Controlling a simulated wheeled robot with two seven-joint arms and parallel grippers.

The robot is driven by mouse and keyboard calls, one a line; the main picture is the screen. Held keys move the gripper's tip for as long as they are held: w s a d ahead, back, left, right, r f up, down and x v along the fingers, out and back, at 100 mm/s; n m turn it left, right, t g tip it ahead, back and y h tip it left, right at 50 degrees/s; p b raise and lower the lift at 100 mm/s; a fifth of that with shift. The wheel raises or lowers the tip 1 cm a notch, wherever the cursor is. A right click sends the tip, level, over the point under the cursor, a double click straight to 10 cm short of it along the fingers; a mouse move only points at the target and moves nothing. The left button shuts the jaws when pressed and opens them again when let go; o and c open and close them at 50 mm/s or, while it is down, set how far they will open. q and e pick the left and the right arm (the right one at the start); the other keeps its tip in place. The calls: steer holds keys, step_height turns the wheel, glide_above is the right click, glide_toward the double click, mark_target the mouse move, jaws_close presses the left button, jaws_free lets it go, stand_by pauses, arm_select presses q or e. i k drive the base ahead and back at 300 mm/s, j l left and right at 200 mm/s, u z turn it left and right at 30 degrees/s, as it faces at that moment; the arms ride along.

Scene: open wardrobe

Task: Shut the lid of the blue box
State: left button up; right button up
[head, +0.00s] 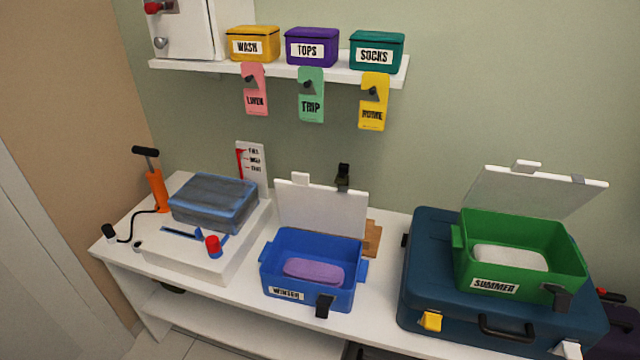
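The blue box (270,262) stands on the white bench near the middle of the head view, with a label (286,294) that seems to read WINTER. Its white lid (322,212) is open and stands up at the back, leaning slightly backward. A folded purple item (314,271) lies inside, below the rim. A dark latch (324,304) hangs at the front right of the box. Neither of my grippers is in view.
A green box (472,250) labelled SUMMER, its lid (530,192) open, sits on a dark blue suitcase (425,265) at right. A white unit (200,262) bearing a blue-edged grey pack (213,203) stands at left. A shelf (290,69) holds small labelled boxes above, with tags hanging below.

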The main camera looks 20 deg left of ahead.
mark_target(341, 211)
steer(key=i+j, duration=0.1)
steer(key=j, duration=0.25)
steer(key=i+j, duration=0.15)
steer(key=j, duration=0.25)
steer(key=i+j, duration=0.1)
steer(key=j, duration=0.25)
steer(key=i+j, duration=0.15)
steer(key=j, duration=0.2)
